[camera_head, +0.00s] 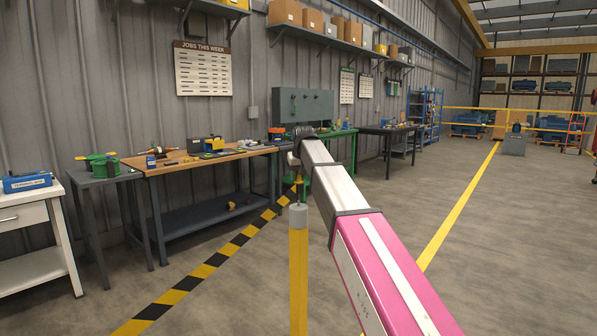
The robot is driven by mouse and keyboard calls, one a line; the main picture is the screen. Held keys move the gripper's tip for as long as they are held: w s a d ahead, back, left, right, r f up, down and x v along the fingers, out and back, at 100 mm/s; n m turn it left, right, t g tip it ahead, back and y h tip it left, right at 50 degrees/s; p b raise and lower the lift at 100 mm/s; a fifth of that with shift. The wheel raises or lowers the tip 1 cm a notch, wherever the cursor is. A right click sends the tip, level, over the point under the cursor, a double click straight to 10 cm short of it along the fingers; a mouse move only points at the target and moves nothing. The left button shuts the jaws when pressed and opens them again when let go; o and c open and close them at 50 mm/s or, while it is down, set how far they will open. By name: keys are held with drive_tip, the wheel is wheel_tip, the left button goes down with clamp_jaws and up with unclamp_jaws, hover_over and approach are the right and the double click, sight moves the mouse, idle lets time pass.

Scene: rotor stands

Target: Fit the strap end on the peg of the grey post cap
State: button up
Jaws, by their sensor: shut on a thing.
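The yellow post (298,275) stands upright in front of me with the grey post cap (299,214) on its top. The peg on the cap is too small to make out clearly. My gripper (297,174) points down at the end of my outstretched arm, a little above the cap in the picture. It is shut on a small yellowish piece, the strap end (298,180). Whether the strap end touches the cap or is apart from it I cannot tell.
A wooden workbench (152,167) with tools stands along the left wall, beside a small grey table (103,178) and a white cabinet (24,216).

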sight(299, 181)
drive_tip(key=shift+f, duration=2.05)
drive_tip(key=shift+f, duration=0.45)
drive_tip(key=o, duration=1.1)
drive_tip(key=v, duration=1)
drive_tip(key=s+d+f+m+g, duration=0.1)
drive_tip(key=s+d+f, duration=0.25)
drive_tip(key=f, duration=0.65)
drive_tip(key=s+d+f+h, duration=0.1)
drive_tip(key=s+d+f, duration=0.3)
drive_tip(key=f, duration=0.5)
drive_tip(key=s+d+f+m+g, duration=0.1)
drive_tip(key=s+d+f, duration=0.3)
drive_tip(key=f, duration=0.6)
drive_tip(key=s+d+f, duration=0.3)
drive_tip(key=s+f, duration=0.3)
drive_tip(key=s+d+f+m+g, duration=0.1)
drive_tip(key=s+d+f, duration=0.3)
drive_tip(key=s+f, duration=0.2)
drive_tip(key=s+d+f+g, duration=0.1)
drive_tip(key=s+d+f, duration=0.2)
drive_tip(key=s+f, duration=0.3)
drive_tip(key=shift+s+d+f+m, duration=0.15)
drive_tip(key=shift+s+d+f, duration=0.05)
drive_tip(key=shift+f, duration=0.35)
drive_tip(key=shift+s+d+f+m, duration=0.15)
drive_tip(key=shift+s+d+f, duration=0.05)
drive_tip(key=shift+f, duration=0.4)
